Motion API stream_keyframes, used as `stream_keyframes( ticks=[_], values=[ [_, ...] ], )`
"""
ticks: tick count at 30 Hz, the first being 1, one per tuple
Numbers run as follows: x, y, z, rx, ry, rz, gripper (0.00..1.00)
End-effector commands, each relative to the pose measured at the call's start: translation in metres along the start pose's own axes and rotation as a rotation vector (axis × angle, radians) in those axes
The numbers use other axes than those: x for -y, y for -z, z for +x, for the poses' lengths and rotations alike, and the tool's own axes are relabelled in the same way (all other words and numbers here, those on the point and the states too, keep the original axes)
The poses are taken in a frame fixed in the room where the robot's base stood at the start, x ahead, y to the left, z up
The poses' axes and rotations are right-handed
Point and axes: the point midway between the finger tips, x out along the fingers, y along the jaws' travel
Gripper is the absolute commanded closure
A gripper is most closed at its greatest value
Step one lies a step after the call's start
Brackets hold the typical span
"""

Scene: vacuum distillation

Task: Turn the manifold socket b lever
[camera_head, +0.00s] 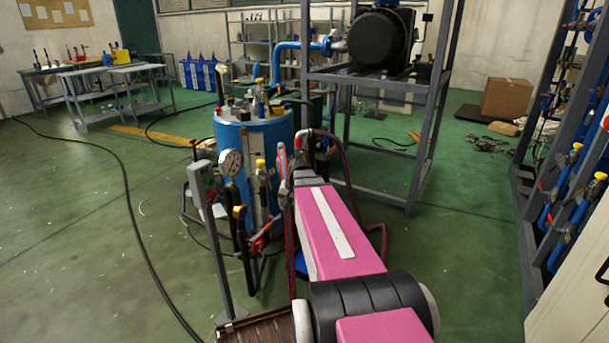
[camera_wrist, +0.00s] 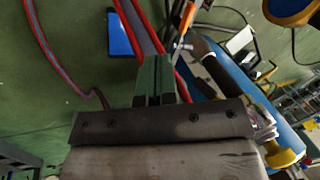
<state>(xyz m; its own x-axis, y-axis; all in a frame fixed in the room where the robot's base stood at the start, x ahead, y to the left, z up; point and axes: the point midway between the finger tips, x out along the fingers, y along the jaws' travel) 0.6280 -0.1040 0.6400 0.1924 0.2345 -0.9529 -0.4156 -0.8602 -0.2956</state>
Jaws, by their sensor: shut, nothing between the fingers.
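A valve manifold with yellow-capped valves stands beside the blue tank (camera_head: 228,130), left of my arm in the head view. A red lever (camera_head: 258,243) shows low on it. No label is readable, so I cannot tell which lever belongs to socket b. My gripper (camera_wrist: 153,62) is shut and empty in the wrist view, its green fingers pressed together. An orange handle-like part (camera_wrist: 183,18) lies just beyond and right of the fingertips, apparently apart from them. In the head view my arm hides most of the gripper and what is in front of it.
Red hoses (camera_head: 378,215) loop beside the arm. A grey frame (camera_head: 425,130) bears a black pump. A panel of blue pipes (camera_head: 570,200) is at right. The left floor is mostly clear.

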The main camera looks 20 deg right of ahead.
Motion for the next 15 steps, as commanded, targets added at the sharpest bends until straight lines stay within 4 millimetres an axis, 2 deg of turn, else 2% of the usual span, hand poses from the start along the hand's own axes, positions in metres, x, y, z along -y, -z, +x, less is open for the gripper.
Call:
stream_keyframes(
  ticks=[1, 3, 6, 9, 12, 15],
  values=[
    [-0.005, 0.029, -0.011, -0.018, 0.03, 0.046, 1.0],
    [-0.013, 0.063, -0.029, -0.041, 0.079, 0.117, 1.0],
    [-0.029, 0.113, -0.062, -0.076, 0.156, 0.222, 1.0],
    [-0.045, 0.152, -0.093, -0.104, 0.224, 0.307, 1.0],
    [-0.059, 0.178, -0.119, -0.123, 0.276, 0.369, 1.0],
    [-0.067, 0.193, -0.135, -0.135, 0.309, 0.406, 1.0]
  ],
)
